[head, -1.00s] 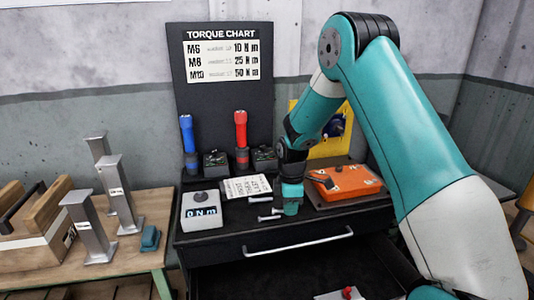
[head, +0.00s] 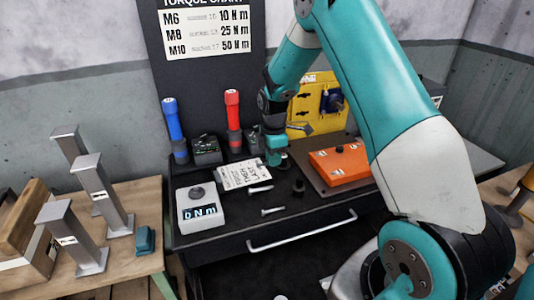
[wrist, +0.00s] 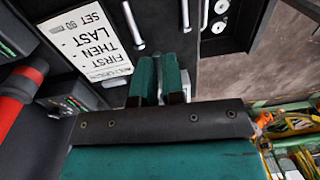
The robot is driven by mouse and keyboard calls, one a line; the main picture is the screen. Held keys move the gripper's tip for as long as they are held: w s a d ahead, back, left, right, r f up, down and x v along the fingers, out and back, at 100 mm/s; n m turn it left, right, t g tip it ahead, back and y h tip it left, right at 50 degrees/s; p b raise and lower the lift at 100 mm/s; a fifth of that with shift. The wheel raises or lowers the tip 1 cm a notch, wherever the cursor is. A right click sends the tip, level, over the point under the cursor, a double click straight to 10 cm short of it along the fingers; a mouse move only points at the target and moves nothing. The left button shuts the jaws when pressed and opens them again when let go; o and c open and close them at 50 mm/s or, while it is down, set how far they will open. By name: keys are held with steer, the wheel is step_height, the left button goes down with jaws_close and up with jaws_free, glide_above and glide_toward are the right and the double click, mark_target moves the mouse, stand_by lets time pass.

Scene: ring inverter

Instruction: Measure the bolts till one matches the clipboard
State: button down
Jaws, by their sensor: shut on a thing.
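My gripper (head: 275,158) is over the black cabinet top, just right of the clipboard sheet. In the wrist view its two teal fingers (wrist: 160,80) are close together on something thin, perhaps a bolt, mostly hidden between them. Two silver bolts lie loose on the cabinet: one by the clipboard (head: 260,189), one nearer the front edge (head: 272,211). The clipboard sheet (head: 240,174) lies flat; the wrist view (wrist: 82,42) shows FIRST, THEN, LAST and a small SET line. A white meter box (head: 199,222) has a blue display reading Nm, its digit unclear.
The torque chart (head: 208,32) stands behind, listing M6, M8, M10. Red (head: 232,108) and blue (head: 172,118) upright tools stand beside it. An orange unit (head: 340,166) lies right. Metal posts (head: 98,190) stand on the wooden bench. A small black cylinder (head: 299,187) stands on the cabinet.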

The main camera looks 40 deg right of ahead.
steer(key=b, duration=0.8)
glide_above(271, 201)
step_height(271, 201, down, 11)
steer(key=shift+r, duration=0.15)
steer(key=shift+f+b, duration=1.2)
steer(key=shift+f, duration=0.95)
steer(key=c, duration=1.1)
jaws_free()
steer(key=shift+c, duration=0.2)
step_height(271, 201, up, 17)
steer(key=w+b, duration=0.1)
steer(key=shift+d+r+b, duration=0.15)
steer(key=shift+r+b, duration=0.05)
steer(key=shift+b, duration=0.1)
